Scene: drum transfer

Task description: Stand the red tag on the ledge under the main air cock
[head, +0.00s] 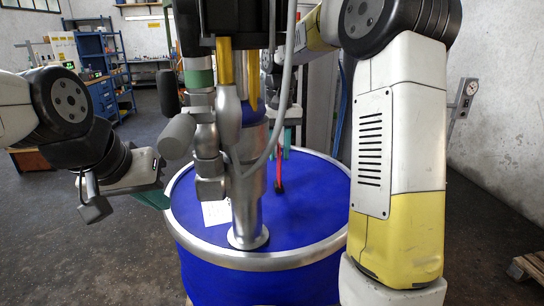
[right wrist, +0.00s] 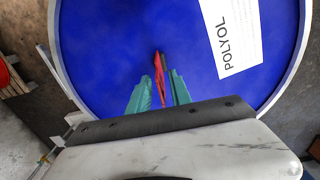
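The red tag (right wrist: 159,75) is a thin red piece between the teal fingers of my right gripper (right wrist: 162,88) in the right wrist view, and the fingers appear closed on it. In the head view the red tag (head: 279,178) hangs below my right gripper (head: 287,143), over the blue drum lid, behind the pump. A gauge fitting (head: 470,88) is on the right wall. I cannot tell whether it is the main air cock, and no ledge shows clearly.
The blue drum (head: 310,195) with a metal rim fills the middle, and a metal pump (head: 248,190) rises from its lid. A white POLYOL label (right wrist: 235,35) lies on the lid. Blue shelves (head: 98,75) stand back left. A wooden pallet (head: 530,268) lies at right; floor between is clear.

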